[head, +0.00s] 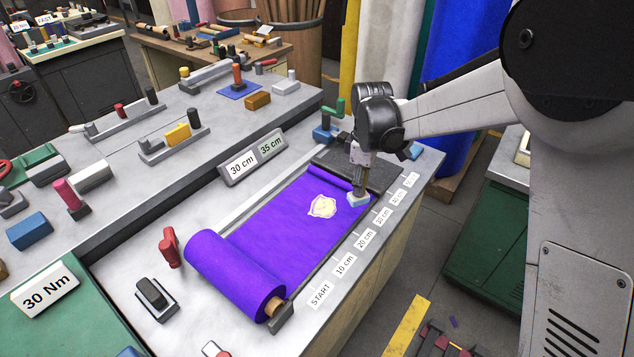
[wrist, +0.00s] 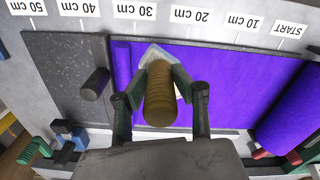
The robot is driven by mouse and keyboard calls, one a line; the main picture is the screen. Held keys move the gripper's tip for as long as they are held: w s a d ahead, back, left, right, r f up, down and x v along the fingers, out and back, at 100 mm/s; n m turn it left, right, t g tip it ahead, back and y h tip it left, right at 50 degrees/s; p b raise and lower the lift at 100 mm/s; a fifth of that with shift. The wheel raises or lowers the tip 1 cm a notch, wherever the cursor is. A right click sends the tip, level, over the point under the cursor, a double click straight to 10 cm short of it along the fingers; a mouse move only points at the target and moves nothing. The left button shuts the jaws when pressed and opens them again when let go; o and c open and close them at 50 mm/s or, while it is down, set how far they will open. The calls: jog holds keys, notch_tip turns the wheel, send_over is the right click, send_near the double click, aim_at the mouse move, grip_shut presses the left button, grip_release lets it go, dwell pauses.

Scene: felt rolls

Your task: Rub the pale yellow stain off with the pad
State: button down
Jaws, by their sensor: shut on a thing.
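The pale yellow stain (head: 322,206) is an uneven patch on the purple felt (head: 290,226), left of the pad in the head view. My gripper (head: 359,184) is shut on the pad (head: 358,200), a pale block with a ribbed yellow-brown handle (wrist: 161,96). The pad is at the felt's right edge, beside the stain; whether it touches the felt I cannot tell. In the wrist view my gripper (wrist: 160,100) has a finger on each side of the handle, and the pale pad (wrist: 152,53) shows beyond it. The stain is mostly hidden there.
The felt roll (head: 232,275) lies at the near end of the strip. A dark plate (head: 375,178) is at the far end. Length labels from START (head: 320,294) line the right table edge. A sign (head: 254,157) and a red clamp (head: 169,247) stand to the left.

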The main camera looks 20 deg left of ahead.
jog(key=s+a+n, duration=0.4)
jog(key=a+n, duration=0.2)
jog(key=a, duration=0.5)
jog(key=shift+r, duration=0.3)
jog(key=shift+d+f+b, duration=0.1)
jog(key=shift+f+b, duration=2)
jog(key=shift+f, duration=0.35)
jog(key=shift+f+b, duration=0.55)
jog(key=shift+f, duration=0.2)
jog(key=shift+w, duration=0.1)
jog(key=shift+w+d+r, duration=0.1)
jog(key=shift+w+d, duration=0.1)
jog(key=shift+w, duration=0.45)
jog(key=shift+w+d, duration=0.25)
jog(key=shift+w, duration=0.4)
jog(key=shift+w+d+r, duration=0.1)
jog(key=shift+w+d, duration=0.1)
jog(key=shift+w, duration=0.45)
